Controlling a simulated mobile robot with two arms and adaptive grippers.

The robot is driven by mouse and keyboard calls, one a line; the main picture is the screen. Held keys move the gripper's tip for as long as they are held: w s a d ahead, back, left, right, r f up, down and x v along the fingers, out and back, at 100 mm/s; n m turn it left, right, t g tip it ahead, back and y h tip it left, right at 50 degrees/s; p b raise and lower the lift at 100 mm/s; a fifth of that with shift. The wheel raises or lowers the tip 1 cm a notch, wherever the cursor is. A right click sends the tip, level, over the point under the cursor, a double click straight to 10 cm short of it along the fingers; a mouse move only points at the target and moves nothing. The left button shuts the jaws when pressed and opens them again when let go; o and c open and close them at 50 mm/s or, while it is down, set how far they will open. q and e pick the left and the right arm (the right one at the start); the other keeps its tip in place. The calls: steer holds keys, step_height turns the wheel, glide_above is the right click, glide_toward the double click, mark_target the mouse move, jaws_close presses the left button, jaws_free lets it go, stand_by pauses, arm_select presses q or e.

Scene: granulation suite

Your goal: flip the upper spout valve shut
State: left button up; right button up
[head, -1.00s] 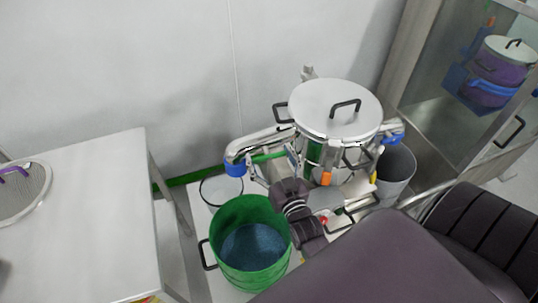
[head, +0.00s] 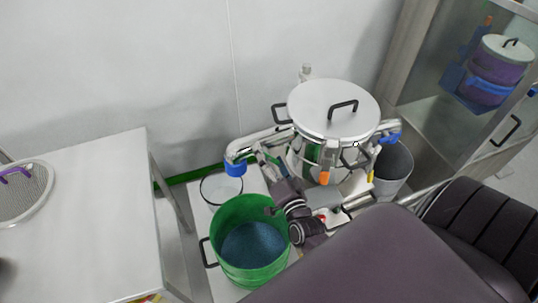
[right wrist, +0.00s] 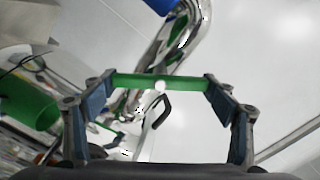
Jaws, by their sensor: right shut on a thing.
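The steel vessel (head: 322,125) with a flat lid stands right of centre in the head view. Its upper spout (head: 262,138) runs left and ends in a blue cap (head: 236,168). My right gripper (head: 263,158) is at the underside of this spout. In the right wrist view, the fingers of my right gripper (right wrist: 160,83) are shut on the two ends of a green valve handle (right wrist: 135,81). The polished spout (right wrist: 185,45) rises behind the handle. In the head view the handle is mostly hidden by the gripper. My left gripper is not in view.
A green bucket (head: 251,210) with dark blue contents stands below the spout, and a clear round container (head: 220,189) behind it. A grey bin (head: 392,172) stands right of the vessel. A white table (head: 90,220) with a sieve (head: 22,190) is at left. A glass-fronted cabinet (head: 455,80) is at right.

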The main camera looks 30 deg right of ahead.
steer(key=m, duration=0.3)
steer(key=shift+f+m, duration=0.15)
steer(key=shift+m, duration=0.25)
steer(key=shift+m+b, duration=0.65)
steer(key=shift+m, duration=1.15)
steer(key=o, duration=1.2)
steer(key=shift+c, duration=0.2)
steer(key=shift+s, duration=0.15)
steer(key=v, duration=1.1)
steer(key=shift+s, duration=0.4)
steer(key=shift+a+f, duration=0.1)
steer(key=shift+a, duration=0.05)
